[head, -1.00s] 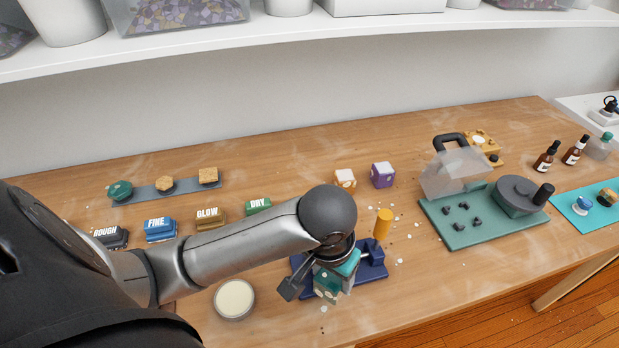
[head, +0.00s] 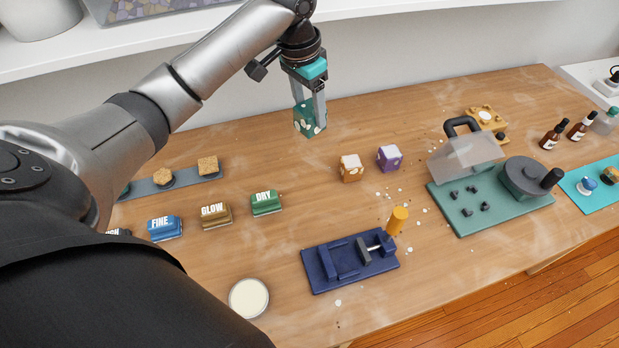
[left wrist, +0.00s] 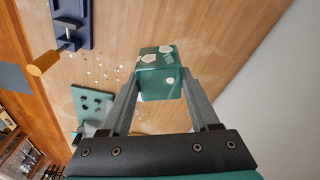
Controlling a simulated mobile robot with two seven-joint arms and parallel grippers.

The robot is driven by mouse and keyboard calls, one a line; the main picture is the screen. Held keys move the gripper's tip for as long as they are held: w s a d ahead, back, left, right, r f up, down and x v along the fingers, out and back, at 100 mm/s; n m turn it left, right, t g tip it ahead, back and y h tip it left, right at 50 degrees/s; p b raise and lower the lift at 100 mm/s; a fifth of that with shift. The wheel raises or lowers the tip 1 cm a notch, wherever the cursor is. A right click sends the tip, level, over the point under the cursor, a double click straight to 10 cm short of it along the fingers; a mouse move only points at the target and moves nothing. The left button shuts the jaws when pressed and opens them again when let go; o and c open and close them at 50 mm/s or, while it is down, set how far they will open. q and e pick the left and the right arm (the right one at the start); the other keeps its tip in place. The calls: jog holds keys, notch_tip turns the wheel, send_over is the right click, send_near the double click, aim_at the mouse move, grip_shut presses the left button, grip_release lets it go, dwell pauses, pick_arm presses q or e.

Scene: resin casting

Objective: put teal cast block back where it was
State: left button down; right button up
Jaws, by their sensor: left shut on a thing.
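The teal cast block (head: 309,120) has pale terrazzo-like chips on its faces. My left gripper (head: 311,108) is shut on it and holds it above the back of the table, left of the orange and purple blocks. In the left wrist view the teal block (left wrist: 160,75) sits between the two fingertips (left wrist: 158,84). An orange-and-white block (head: 351,168) and a purple block (head: 390,158) stand on the table to the right of it. The navy vise (head: 349,262) near the front is empty. My right gripper is not in view.
Sanding blocks marked FINE (head: 164,228), GLOW (head: 216,215) and DRY (head: 266,202) stand at left. A dish of cream paste (head: 249,298) is at the front. The shelf (head: 350,12) overhangs the back.

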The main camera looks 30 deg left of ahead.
aim_at(301, 133)
pick_arm(q)
notch_tip(301, 133, down, 20)
jog(key=b, duration=0.4)
jog(key=shift+r, duration=0.25)
jog(key=shift+f, duration=0.1)
jog(key=shift+c, duration=0.6)
grip_release()
jog(key=r+p, duration=0.1)
jog(key=r, duration=0.3)
jog(key=s+r+p, duration=0.1)
jog(key=r, duration=0.3)
jog(key=r+p, duration=0.1)
jog(key=r, duration=0.3)
jog(key=shift+s+a+r, duration=0.1)
jog(key=shift+s+a, duration=0.2)
jog(key=shift+s, duration=0.05)
